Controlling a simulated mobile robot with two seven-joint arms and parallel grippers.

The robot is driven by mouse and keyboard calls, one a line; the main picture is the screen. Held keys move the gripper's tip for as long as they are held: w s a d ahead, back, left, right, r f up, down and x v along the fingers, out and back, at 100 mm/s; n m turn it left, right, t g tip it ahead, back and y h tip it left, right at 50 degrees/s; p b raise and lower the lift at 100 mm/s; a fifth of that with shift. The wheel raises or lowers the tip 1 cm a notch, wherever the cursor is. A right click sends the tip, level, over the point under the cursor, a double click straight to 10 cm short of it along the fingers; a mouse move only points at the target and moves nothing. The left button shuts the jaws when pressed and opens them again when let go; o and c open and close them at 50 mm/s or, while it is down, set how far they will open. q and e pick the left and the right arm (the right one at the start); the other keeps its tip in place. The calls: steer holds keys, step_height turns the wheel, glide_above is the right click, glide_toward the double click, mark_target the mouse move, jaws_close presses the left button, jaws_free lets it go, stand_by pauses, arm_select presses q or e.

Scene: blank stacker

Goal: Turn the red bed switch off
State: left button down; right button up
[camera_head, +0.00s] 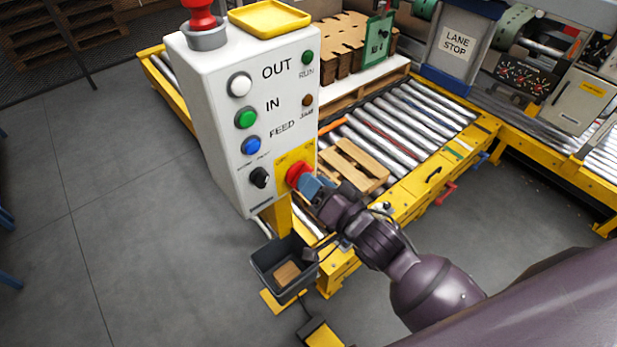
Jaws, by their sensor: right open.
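The red switch (295,175) sits on a yellow plate (286,158) at the lower right of a white control box (208,120). The small print on the plate is too small to read. My right gripper (309,183), with blue-grey fingers, is open right at the red switch, reaching in from the lower right. The fingers hide part of the switch, and I cannot tell whether they touch it. The switch's setting cannot be made out. My left gripper is not in view.
White, green and blue buttons (252,145) and a black selector knob (260,177) are close by on the same face. A black bin (262,263) is below. A roller conveyor (400,125) with a wooden pallet (352,166) lies behind my arm. Floor at left is clear.

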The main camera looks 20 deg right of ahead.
steer(key=shift+x, duration=1.05)
jaws_close()
